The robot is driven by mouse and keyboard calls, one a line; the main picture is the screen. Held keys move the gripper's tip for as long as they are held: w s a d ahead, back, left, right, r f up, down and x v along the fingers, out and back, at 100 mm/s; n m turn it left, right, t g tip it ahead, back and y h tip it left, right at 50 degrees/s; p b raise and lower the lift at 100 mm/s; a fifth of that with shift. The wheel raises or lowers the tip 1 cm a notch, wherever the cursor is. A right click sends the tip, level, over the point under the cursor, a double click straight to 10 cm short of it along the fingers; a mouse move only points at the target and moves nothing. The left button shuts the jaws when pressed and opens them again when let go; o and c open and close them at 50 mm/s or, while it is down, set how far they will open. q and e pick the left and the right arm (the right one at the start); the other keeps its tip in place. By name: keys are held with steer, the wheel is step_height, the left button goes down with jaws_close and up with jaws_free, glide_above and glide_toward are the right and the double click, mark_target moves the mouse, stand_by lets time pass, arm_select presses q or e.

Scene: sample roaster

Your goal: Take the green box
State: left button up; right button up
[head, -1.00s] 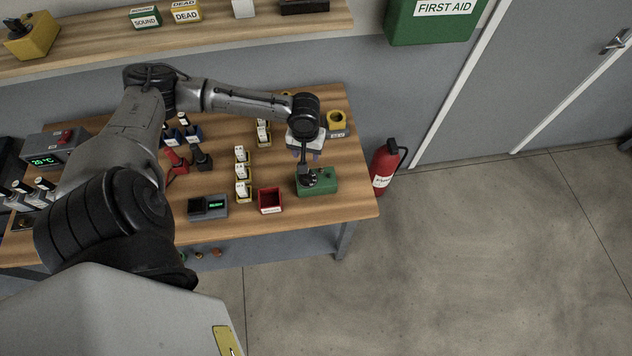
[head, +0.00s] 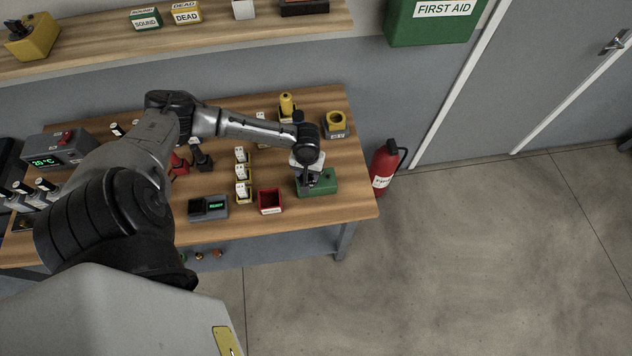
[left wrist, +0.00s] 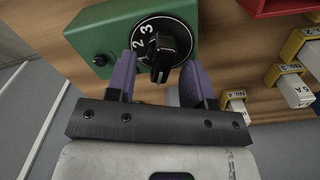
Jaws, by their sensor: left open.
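A green box (head: 326,183) with a black dial on it stands at the right front of the wooden table. My left gripper (head: 308,183) is over the dial side of the box. In the left wrist view its purple fingers (left wrist: 158,70) are open, one on each side of the knob; I cannot tell if they touch it. The gripper hides part of the dial in the head view. My right gripper is not in view.
A red open box (head: 270,201) and a dark unit with a green display (head: 208,207) stand left of the green box. Yellow holders with white cards (head: 242,172) stand behind. A fire extinguisher (head: 384,168) stands beyond the table's right edge. Floor to the right is free.

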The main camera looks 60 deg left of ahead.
arm_select(q)
steer(key=shift+c, duration=0.4)
jaws_close()
stand_by(0.4)
